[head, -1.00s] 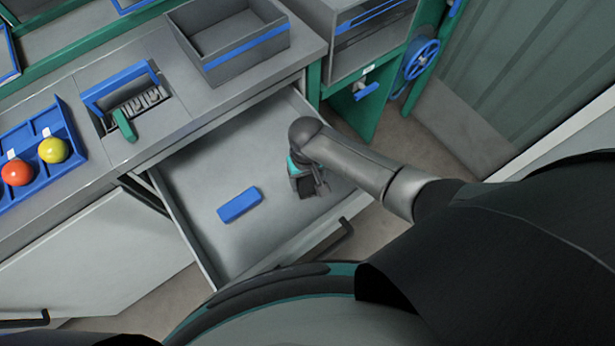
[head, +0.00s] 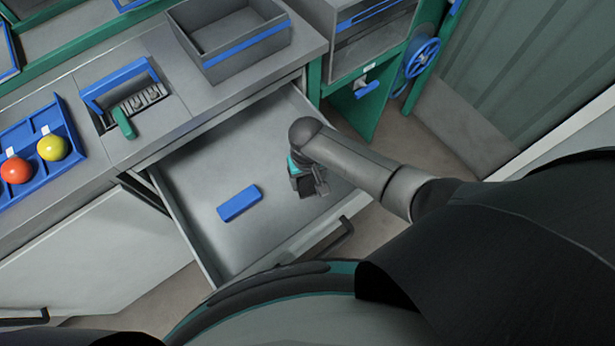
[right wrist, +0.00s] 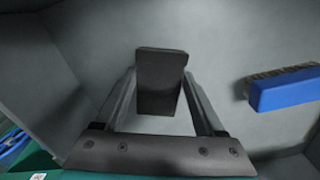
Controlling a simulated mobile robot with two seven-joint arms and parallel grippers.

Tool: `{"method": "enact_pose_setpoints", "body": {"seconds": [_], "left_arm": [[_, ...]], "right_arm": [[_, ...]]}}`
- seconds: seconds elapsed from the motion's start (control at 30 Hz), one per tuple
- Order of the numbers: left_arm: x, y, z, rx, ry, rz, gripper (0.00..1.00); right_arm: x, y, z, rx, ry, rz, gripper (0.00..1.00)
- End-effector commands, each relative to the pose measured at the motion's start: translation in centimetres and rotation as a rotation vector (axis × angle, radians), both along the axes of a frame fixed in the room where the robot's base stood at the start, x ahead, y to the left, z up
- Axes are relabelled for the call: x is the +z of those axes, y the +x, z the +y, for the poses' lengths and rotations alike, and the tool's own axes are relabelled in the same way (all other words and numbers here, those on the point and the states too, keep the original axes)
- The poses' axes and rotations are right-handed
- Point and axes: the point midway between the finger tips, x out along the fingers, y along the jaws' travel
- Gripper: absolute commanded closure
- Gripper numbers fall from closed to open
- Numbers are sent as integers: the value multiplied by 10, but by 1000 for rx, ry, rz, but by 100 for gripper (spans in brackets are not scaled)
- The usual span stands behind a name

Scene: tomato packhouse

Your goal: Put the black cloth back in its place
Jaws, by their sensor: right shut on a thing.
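The black cloth (right wrist: 161,72) shows in the right wrist view as a dark, folded, block-like piece between the two fingers. My right gripper (right wrist: 160,82) is shut on it. In the head view my right gripper (head: 312,184) is inside the open drawer (head: 205,172), toward its right side, with the cloth (head: 305,188) partly hidden by the fingers and arm. I cannot tell whether the cloth touches the drawer floor. My left gripper is not in view.
A blue-backed brush (head: 239,203) lies in the drawer, left of my right gripper, with free floor around it. A grey bin (head: 240,58) stands on the counter above. A blue tray (head: 62,120) with a red and a yellow tomato is at the left.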

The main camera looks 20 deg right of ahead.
Motion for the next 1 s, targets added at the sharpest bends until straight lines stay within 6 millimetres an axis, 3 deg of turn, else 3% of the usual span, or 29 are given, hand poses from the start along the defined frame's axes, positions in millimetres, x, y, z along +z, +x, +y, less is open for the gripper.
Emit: {"method": "enact_pose_setpoints", "body": {"seconds": [0.13, 0.17, 0.4, 0.57, 0.7, 1.0], "left_arm": [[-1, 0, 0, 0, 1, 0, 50], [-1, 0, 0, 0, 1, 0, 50], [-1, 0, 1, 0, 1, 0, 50], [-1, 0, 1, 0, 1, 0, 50], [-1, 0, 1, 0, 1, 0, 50], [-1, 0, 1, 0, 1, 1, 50]], "right_arm": [[-3, 0, 0, 0, -1, 0, 81], [-2, 0, 0, 0, -1, 0, 25], [-2, 0, 0, 0, 0, 0, 0], [-2, 0, 0, 0, 0, 0, 1], [-2, 0, 0, 0, -1, 0, 14], [-2, 0, 0, 0, -1, 0, 14]]}}
